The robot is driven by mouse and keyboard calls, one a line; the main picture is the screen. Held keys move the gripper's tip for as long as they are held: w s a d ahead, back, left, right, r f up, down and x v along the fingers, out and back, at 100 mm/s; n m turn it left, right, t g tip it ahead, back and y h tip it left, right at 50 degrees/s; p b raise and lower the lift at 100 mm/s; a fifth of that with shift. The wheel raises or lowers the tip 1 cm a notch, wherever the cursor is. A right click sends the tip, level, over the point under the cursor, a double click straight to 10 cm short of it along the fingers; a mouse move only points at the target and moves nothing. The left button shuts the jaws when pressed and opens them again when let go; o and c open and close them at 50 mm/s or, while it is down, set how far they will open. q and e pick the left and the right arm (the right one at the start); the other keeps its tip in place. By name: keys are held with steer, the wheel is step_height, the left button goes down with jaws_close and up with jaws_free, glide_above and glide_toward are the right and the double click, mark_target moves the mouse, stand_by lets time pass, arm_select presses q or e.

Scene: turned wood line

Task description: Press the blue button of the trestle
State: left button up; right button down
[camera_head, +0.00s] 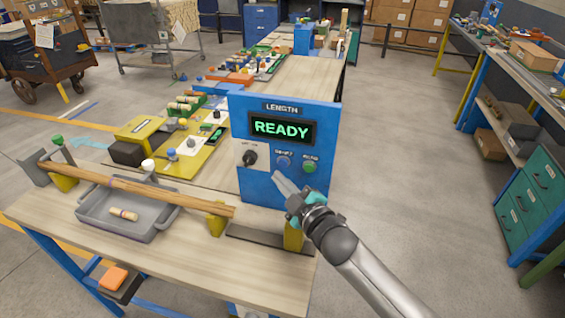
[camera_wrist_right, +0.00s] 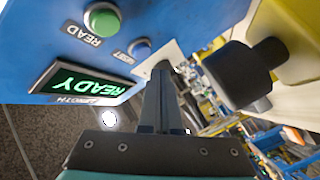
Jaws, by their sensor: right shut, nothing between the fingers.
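The blue panel box (camera_head: 258,185) stands on the wooden bench, with a LENGTH label and a lit display (camera_head: 281,128) reading READY. Its blue button (camera_head: 283,162) is on the front face, between a black knob (camera_head: 249,157) and a green button (camera_head: 309,167). The blue button also shows in the right wrist view (camera_wrist_right: 139,47). My right gripper (camera_head: 277,177) is shut and empty, its tip just below the blue button in the head view. In the wrist view the fingers (camera_wrist_right: 164,75) point toward the panel beside the button; contact cannot be told. My left gripper is not in view.
A wooden rod (camera_head: 140,188) lies across yellow supports, above a grey tray (camera_head: 95,212) holding a short wood piece (camera_head: 123,214). A yellow fixture (camera_head: 146,133) with a black block stands left of the panel. Open floor lies to the right.

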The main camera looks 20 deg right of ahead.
steer(key=s+a, duration=0.2)
steer(key=s, duration=0.1)
steer(key=shift+r+p, duration=0.1)
steer(key=shift+p, duration=0.3)
steer(key=shift+s, duration=0.1)
stand_by(0.5)
